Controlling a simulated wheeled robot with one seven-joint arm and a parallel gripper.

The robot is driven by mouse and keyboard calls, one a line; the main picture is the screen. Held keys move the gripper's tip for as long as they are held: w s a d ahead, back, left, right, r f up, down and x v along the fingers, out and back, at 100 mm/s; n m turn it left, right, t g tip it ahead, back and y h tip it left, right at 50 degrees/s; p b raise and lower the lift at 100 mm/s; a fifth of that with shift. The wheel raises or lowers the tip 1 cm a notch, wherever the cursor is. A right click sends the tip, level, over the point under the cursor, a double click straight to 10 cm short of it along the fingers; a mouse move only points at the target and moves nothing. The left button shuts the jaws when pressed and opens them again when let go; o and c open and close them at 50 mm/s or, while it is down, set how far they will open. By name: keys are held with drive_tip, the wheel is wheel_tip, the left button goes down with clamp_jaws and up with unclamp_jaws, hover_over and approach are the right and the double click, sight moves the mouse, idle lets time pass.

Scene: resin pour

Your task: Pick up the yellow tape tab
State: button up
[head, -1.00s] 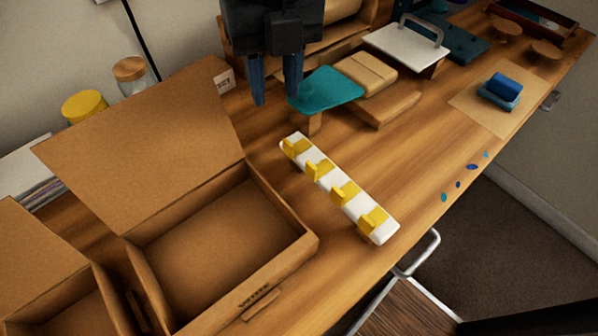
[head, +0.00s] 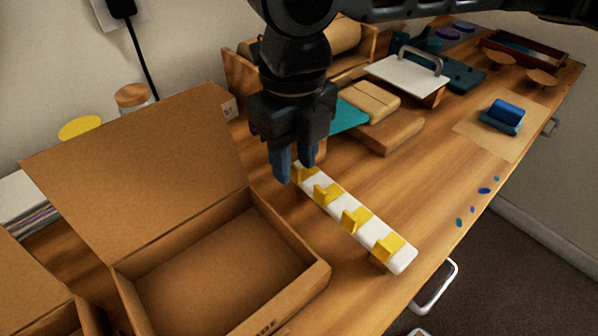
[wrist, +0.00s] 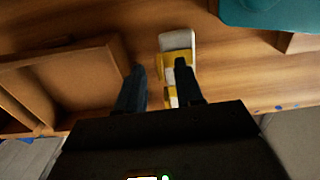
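A white strip (head: 402,263) with several yellow tape tabs stands on the wooden table. The nearest tabs (head: 388,248) and (head: 355,220) and a middle tab (head: 327,192) are in plain view. The far-end tab (head: 306,176) is close beside my gripper's fingers. My gripper (head: 294,171) points down at the strip's far end, its blue fingers apart and nothing seen between them. In the wrist view, the strip's white end (wrist: 177,40) and a yellow tab (wrist: 166,63) lie by the right finger, which hides part of the tab.
An open cardboard box (head: 318,277) stands left of the strip, its lid raised behind. A teal piece (head: 349,117) and wooden blocks (head: 385,133) lie beyond the strip. A blue block (head: 507,110) sits on a tan sheet at the right. The table right of the strip is mostly clear.

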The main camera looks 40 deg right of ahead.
drive_tip(key=shift+f, duration=0.25)
drive_tip(key=shift+c, duration=0.4)
clamp_jaws()
drive_tip(key=shift+r, duration=0.15)
